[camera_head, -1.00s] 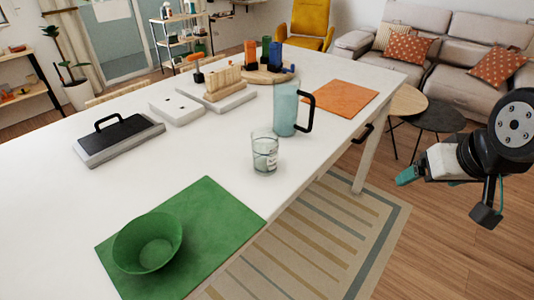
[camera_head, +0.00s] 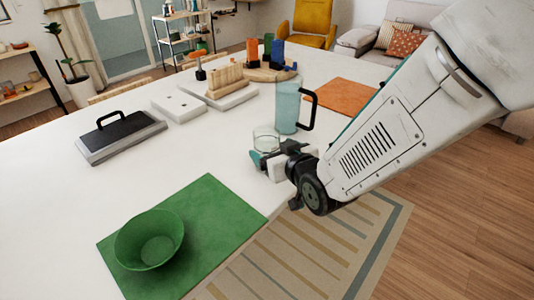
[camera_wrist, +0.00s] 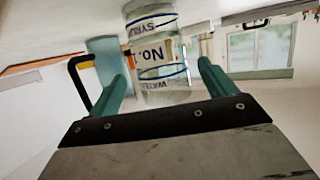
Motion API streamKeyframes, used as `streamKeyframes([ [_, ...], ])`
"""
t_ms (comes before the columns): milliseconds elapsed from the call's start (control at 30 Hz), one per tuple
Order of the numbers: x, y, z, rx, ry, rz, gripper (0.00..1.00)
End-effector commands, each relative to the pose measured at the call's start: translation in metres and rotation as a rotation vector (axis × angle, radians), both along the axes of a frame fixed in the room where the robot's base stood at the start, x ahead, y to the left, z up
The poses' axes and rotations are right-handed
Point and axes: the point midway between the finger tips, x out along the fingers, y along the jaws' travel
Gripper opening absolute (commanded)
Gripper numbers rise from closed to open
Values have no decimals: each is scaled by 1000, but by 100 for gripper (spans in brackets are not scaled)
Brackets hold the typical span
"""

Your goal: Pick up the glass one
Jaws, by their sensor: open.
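The clear glass (camera_head: 266,133) stands on the white table, its lower part hidden by my gripper in the head view. In the wrist view, which looks upside down, the glass (camera_wrist: 157,50) has blue printed lettering and shows between the two teal fingers. My gripper (camera_head: 262,161) is open at the glass, low over the table; its fingers (camera_wrist: 163,80) stand apart on either side of the glass. I cannot tell whether they touch it. A blue-tinted pitcher (camera_head: 287,107) with a black handle stands just behind the glass; it also shows in the wrist view (camera_wrist: 106,58).
A green bowl (camera_head: 148,240) sits on a green mat (camera_head: 212,205) at the front. An orange mat (camera_head: 341,95) lies behind the pitcher. A black-topped box (camera_head: 122,137), wooden rack (camera_head: 226,78) and white block (camera_head: 179,106) stand further back. The table's middle left is clear.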

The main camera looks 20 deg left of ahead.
Motion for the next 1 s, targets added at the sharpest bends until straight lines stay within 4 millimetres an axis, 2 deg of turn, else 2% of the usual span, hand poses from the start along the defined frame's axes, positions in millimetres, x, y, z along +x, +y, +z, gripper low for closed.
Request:
streamKeyframes([
  [133, 12, 16, -12, -2, 2, 0, 84],
  [300, 25, 28, -16, -1, 0, -1, 84],
  [567, 27, 30, -17, -2, 1, -1, 84],
  [700, 27, 30, -17, -2, 1, -1, 45],
  [767, 27, 30, -17, -2, 1, -1, 29],
  [1000, 27, 30, -16, 0, 0, -1, 29],
])
